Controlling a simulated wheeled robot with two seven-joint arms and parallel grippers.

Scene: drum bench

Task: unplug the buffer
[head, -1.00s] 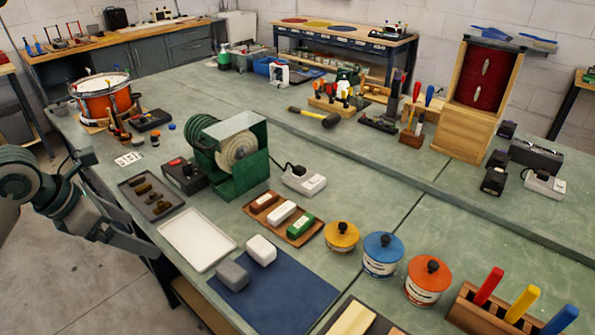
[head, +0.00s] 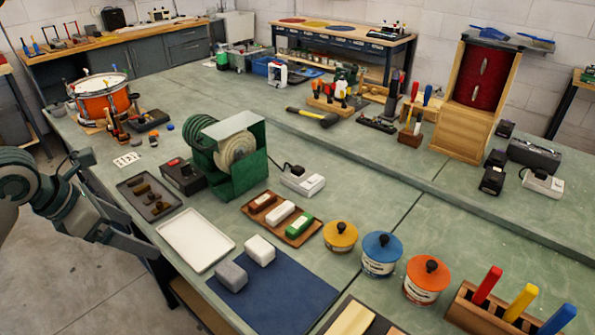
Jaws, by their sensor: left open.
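The green buffer (head: 240,180) with a pale round wheel (head: 236,148) stands on the bench left of the middle. A white socket block (head: 303,184) lies just right of it, with a black plug (head: 291,169) on its far left end. A dark cord shows by the plug; most of its run toward the buffer is hidden. My left gripper (head: 146,248) is at the bench's left front edge, apart from everything, open and empty. My right gripper is out of view.
A black switch box (head: 184,177) and a dark tray (head: 150,197) lie left of the buffer. A white tray (head: 196,240), a brown tray of bars (head: 281,219) and a blue mat (head: 285,292) lie in front. Another white socket block (head: 543,184) is far right.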

